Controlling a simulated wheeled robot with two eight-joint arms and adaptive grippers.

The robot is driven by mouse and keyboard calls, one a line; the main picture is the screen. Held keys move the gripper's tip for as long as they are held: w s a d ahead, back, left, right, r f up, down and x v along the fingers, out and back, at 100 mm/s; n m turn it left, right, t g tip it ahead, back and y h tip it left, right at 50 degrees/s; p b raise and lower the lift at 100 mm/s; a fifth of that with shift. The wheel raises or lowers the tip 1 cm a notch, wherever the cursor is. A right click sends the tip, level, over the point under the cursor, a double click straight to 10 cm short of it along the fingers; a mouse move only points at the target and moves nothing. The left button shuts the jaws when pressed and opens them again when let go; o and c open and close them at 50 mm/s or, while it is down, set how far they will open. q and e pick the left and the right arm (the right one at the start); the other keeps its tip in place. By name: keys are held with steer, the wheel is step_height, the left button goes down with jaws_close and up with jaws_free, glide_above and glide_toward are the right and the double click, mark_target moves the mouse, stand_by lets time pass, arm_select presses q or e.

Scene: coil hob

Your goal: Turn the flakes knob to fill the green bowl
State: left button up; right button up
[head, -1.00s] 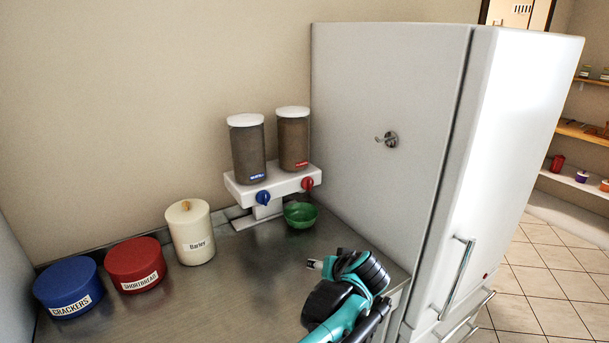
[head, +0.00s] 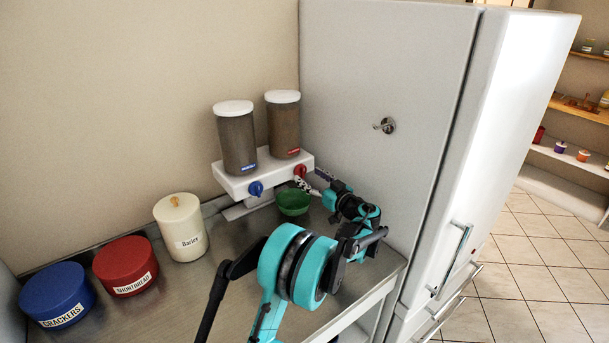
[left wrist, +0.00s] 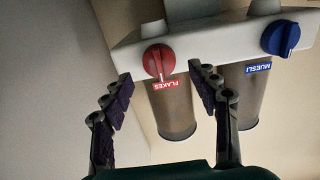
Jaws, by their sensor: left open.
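The flakes knob is the red knob (head: 300,171) on the right of the white dispenser, and its red FLAKES label reads upside down in the left wrist view, beside the knob (left wrist: 158,60). The green bowl (head: 293,202) stands on the counter below the red knob, with no flakes visible in it. My left gripper (head: 310,182) is open at the red knob's front. In the left wrist view its fingers (left wrist: 160,85) are spread wide, with the knob between and beyond them. I cannot tell whether they touch it. My right gripper is not in view.
A blue muesli knob (head: 256,188) sits left of the red one on the white dispenser base (head: 232,182). A Barley canister (head: 181,228), a red shortbread tin (head: 125,267) and a blue crackers tin (head: 57,295) stand at left. A white fridge (head: 350,60) closes off the right side.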

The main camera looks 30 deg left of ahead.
mark_target(304, 172)
arm_select(q)
steer(key=shift+x, duration=1.6)
steer(key=c, duration=1.1)
steer(key=shift+c, duration=0.2)
steer(key=shift+d+m, duration=0.1)
steer(key=shift+m, duration=0.3)
